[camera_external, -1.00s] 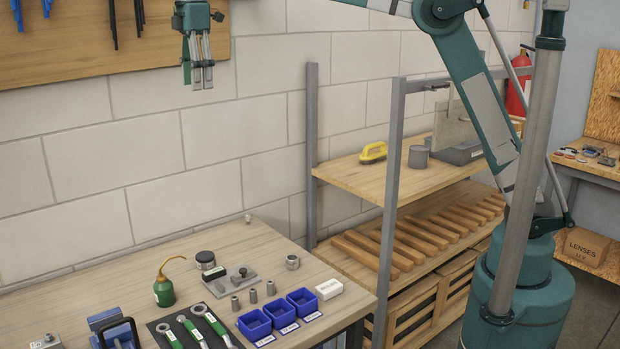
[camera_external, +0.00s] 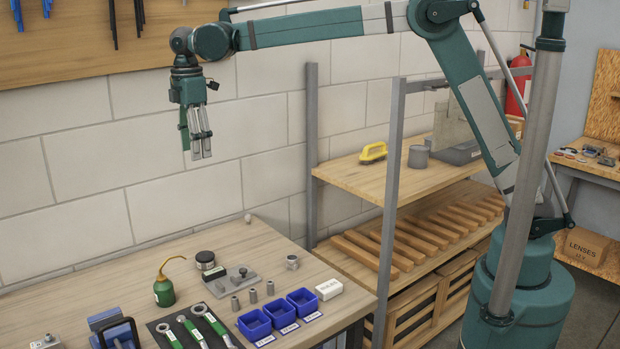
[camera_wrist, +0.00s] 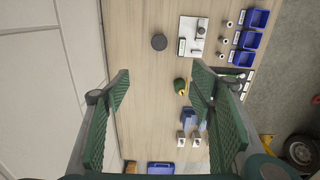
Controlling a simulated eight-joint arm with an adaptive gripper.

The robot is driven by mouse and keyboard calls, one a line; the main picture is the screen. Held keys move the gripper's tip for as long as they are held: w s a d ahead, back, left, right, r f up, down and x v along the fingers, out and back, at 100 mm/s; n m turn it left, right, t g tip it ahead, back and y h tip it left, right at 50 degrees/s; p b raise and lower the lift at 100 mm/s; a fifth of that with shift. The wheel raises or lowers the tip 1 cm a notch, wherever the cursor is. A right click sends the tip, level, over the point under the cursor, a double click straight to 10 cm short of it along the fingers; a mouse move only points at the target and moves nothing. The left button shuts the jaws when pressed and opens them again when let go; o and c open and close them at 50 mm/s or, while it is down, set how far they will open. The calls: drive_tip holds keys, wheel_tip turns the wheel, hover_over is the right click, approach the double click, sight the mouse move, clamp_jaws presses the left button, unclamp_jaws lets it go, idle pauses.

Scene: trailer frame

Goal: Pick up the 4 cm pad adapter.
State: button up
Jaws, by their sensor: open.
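Several small grey cylindrical pieces stand on the wooden workbench (camera_external: 130,258). Three stand in a row, one of them a grey cylinder (camera_external: 253,296), beside the blue bins; the row also shows at the upper right of the wrist view (camera_wrist: 225,41). A pale plate (camera_external: 222,287) with knob-like parts lies next to them. I cannot tell which piece is the 4 cm pad adapter, as labels are too small to read. My gripper (camera_external: 202,153) is open and empty, pointing down high above the bench; its green pads also show in the wrist view (camera_wrist: 160,86).
Three blue bins (camera_external: 282,315) stand at the bench's front. A shelf rack (camera_external: 350,172) stands right.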

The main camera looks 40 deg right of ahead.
hover_over(203, 257)
wheel_tip(203, 257, down, 30)
drive_tip(key=shift+d+f, duration=0.1)
drive_tip(key=shift+f, duration=1.2)
drive_tip(key=shift+w+f, duration=0.15)
drive_tip(key=shift+f, duration=2.45)
drive_tip(key=c, duration=1.2)
